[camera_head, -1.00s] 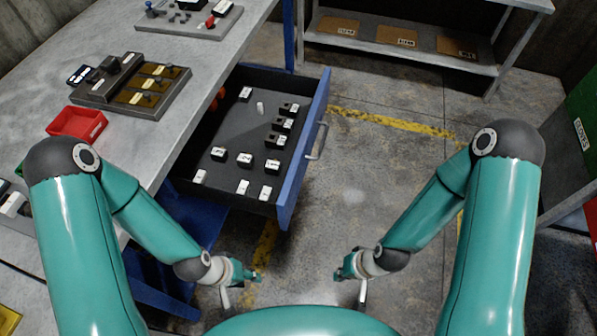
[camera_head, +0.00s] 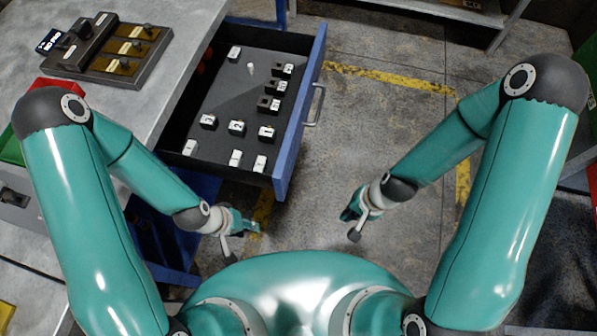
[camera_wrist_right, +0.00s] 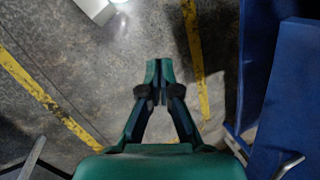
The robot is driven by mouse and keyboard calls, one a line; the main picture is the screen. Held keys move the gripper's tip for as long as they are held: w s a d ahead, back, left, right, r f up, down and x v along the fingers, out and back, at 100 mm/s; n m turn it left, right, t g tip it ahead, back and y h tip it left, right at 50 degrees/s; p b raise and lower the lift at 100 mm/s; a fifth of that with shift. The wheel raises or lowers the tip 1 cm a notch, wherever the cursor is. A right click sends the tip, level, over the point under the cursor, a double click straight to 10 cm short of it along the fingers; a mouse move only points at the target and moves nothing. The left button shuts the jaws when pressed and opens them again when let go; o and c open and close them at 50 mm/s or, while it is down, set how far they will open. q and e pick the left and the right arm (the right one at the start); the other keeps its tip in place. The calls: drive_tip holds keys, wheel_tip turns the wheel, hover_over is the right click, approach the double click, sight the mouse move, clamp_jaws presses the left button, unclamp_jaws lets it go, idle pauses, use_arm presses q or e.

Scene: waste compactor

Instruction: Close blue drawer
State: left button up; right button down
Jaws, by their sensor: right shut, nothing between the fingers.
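The blue drawer (camera_head: 301,125) is pulled out from under the workbench, its blue front facing right with a metal handle (camera_head: 316,104) on it. Inside it lie several small black and white labelled parts. My left gripper (camera_head: 256,227) is below the drawer's near corner, apart from it; its fingers are too small to read. My right gripper (camera_head: 346,214) is to the right of the drawer front, over the floor and not touching the handle. In the right wrist view its fingers (camera_wrist_right: 159,68) are together and empty.
The workbench (camera_head: 170,95) at left carries a panel with yellow plates (camera_head: 124,48) and a red tray (camera_head: 55,84). A grey shelf (camera_head: 440,12) stands at the back. The floor right of the drawer is clear, with yellow lines (camera_head: 390,78).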

drive_tip(key=w+a+r+m+t+y+b, duration=0.1)
drive_tip(key=w+r+m+y+b, duration=0.2)
drive_tip(key=r+m, duration=0.45)
drive_tip(key=w+a+r+m+t+y+b, duration=0.1)
drive_tip(key=w+r+m+t+y+b, duration=0.1)
drive_tip(key=w+r+m, duration=0.35)
drive_tip(key=m+b, duration=0.2)
drive_tip(key=b, duration=0.3)
approach(288, 175)
drive_tip(key=x, duration=0.5)
drive_tip(key=shift+w+f, duration=0.1)
drive_tip(key=shift+f, duration=0.4)
drive_tip(key=shift+w+a, duration=0.2)
drive_tip(key=shift+a, duration=0.2)
